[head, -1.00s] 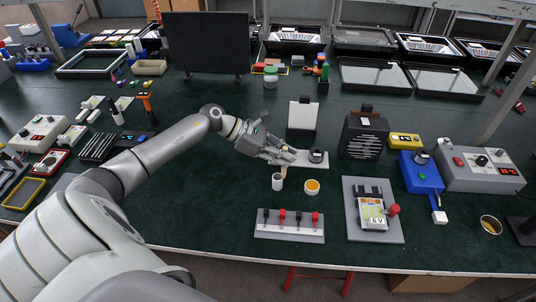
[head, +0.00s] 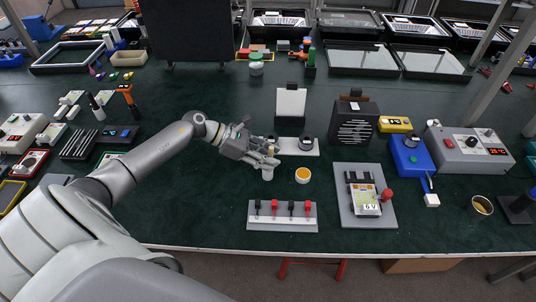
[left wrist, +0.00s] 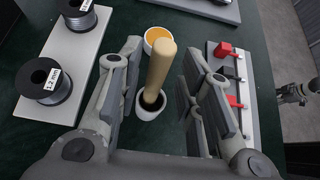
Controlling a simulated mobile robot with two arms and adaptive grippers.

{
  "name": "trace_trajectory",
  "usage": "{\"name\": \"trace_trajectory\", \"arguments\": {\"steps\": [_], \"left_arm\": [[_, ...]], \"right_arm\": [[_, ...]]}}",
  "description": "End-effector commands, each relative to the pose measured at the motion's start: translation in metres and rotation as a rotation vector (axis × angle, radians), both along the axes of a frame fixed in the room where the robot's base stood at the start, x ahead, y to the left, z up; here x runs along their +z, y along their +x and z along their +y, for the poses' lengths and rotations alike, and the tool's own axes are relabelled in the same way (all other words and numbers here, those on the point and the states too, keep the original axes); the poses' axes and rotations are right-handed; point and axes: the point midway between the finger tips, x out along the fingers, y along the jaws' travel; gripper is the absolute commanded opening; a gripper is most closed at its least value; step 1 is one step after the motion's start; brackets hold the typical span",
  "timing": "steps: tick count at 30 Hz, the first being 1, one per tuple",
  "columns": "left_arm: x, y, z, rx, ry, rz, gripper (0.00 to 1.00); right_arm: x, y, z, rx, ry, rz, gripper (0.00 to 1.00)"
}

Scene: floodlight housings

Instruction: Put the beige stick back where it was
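In the left wrist view the beige stick (left wrist: 161,72) stands tilted in a small white cup (left wrist: 151,104) with a dark inside. My left gripper (left wrist: 160,82) is open, its fingers apart on either side of the stick, with gaps showing. In the head view my left gripper (head: 272,160) is just above the white cup (head: 267,173); the stick is mostly hidden by the fingers there. A grey jointed part past the table edge in the left wrist view looks like my right gripper (left wrist: 294,93); its fingers are too small to read.
A cup with orange content (head: 302,175) stands close beside the white cup. Behind is a light board with wire spools (head: 305,143). In front is a grey strip with red and black plugs (head: 283,222). A battery plate (head: 348,215) is to the right.

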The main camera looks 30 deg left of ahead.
Motion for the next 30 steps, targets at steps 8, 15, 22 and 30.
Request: {"name": "trace_trajectory", "arguments": {"steps": [8,15,22,30], "left_arm": [[0.005,-0.002,0.007,0.002,0.002,-0.004,0.34],[0.026,-0.022,0.038,0.001,0.006,-0.004,0.34],[0.051,-0.042,0.069,0.001,0.001,-0.002,0.34],[0.066,-0.052,0.085,0.0,0.0,-0.006,0.34]], "right_arm": [[-0.002,-0.001,-0.004,-0.002,-0.004,0.001,0.46],[-0.016,-0.001,-0.004,-0.003,-0.004,0.001,0.46],[-0.026,-0.001,-0.003,-0.003,-0.004,0.002,0.46],[-0.028,-0.001,0.0,-0.004,0.0,0.002,0.46]]}}
